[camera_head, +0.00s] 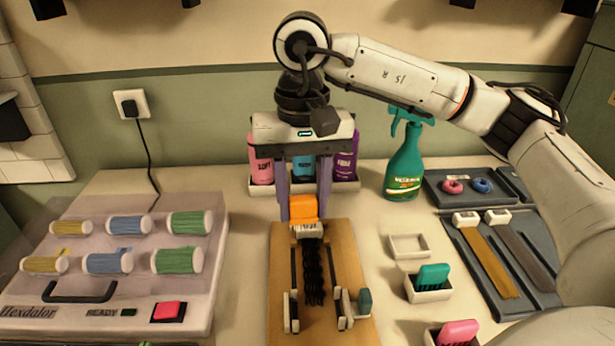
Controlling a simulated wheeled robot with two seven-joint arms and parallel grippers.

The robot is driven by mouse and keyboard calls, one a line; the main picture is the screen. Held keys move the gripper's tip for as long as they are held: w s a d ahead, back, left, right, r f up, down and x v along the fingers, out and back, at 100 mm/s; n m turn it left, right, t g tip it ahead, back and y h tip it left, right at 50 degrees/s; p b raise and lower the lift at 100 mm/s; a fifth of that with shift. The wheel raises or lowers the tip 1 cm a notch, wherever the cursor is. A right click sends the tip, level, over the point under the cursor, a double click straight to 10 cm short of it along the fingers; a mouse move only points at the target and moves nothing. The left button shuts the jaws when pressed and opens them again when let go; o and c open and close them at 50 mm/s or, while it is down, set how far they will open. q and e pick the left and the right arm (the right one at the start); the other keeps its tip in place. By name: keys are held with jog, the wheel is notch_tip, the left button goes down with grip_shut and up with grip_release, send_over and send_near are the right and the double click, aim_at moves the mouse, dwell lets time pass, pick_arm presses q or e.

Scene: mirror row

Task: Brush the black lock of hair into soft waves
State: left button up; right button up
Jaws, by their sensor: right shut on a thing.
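The black lock of hair (314,278) lies wavy down the middle of a wooden board (268,310). A white labelled clip (308,231) sits at its far end. My right gripper (304,192) points down over the far end of the board, shut on an orange brush (303,208). The brush is just above or at the clip; its bristles are hidden, and I cannot tell whether it touches the hair. My left gripper is not in view.
A hair-roller case (95,325) stands left. An empty white holder (408,246), a teal brush (432,277) and a pink brush (457,332) stand right of the board. Behind are bottles (262,165) and a green spray bottle (405,165). Trays (461,248) with other locks lie farther right.

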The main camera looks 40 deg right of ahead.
aim_at(312, 226)
jog(key=shift+s+d+r+m, duration=0.2)
jog(key=shift+s+d+m, duration=0.25)
jog(key=shift+s+m, duration=0.1)
jog(key=shift+d+f, duration=0.1)
jog(key=shift+f, duration=0.4)
jog(key=shift+f+b, duration=0.65)
jog(key=shift+b, duration=0.05)
notch_tip(312, 226, down, 3)
jog(key=shift+r+b, duration=0.15)
jog(key=shift+b, duration=0.75)
jog(key=shift+f, duration=0.35)
jog(key=shift+f+b, duration=0.2)
jog(key=shift+b, duration=0.15)
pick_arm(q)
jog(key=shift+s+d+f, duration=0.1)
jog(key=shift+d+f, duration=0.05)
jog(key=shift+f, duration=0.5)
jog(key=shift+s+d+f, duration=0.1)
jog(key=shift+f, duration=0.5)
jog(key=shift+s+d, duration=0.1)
